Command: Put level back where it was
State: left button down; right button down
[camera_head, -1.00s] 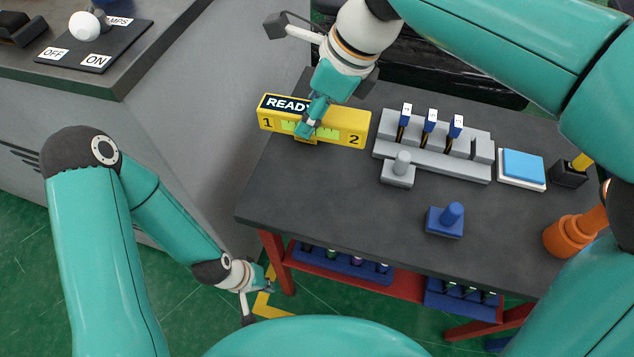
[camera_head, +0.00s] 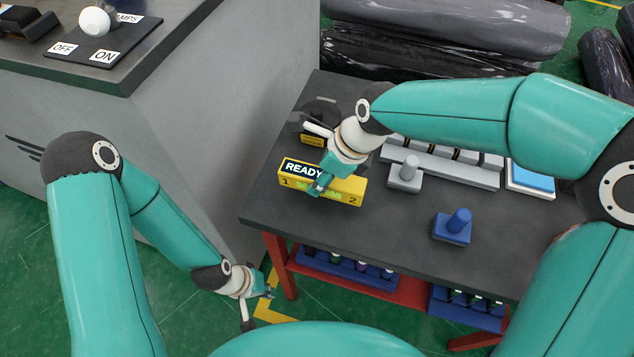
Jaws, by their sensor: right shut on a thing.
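The level is a yellow bar (camera_head: 348,191) with a dark READY panel and the numbers 1 and 2. It is over the left part of the dark workbench (camera_head: 300,225). My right gripper (camera_head: 320,187) is shut on its middle from above and covers part of it. I cannot tell whether the level touches the bench top. My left gripper (camera_head: 268,293) hangs low beside the bench's left front leg, apart from the level; its fingers are too small to read.
A black item with a yellow label (camera_head: 313,138) stands just behind the level. To the right are a grey slotted rack (camera_head: 450,168), a grey knobbed block (camera_head: 404,175), a blue knobbed block (camera_head: 453,228) and a blue-topped pad (camera_head: 532,177). Wrapped rolls (camera_head: 440,50) lie behind.

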notch_tip(320, 180, down, 3)
dwell(0.3)
jog(key=c, duration=0.6)
grip_release()
jog(key=v, duration=1.2)
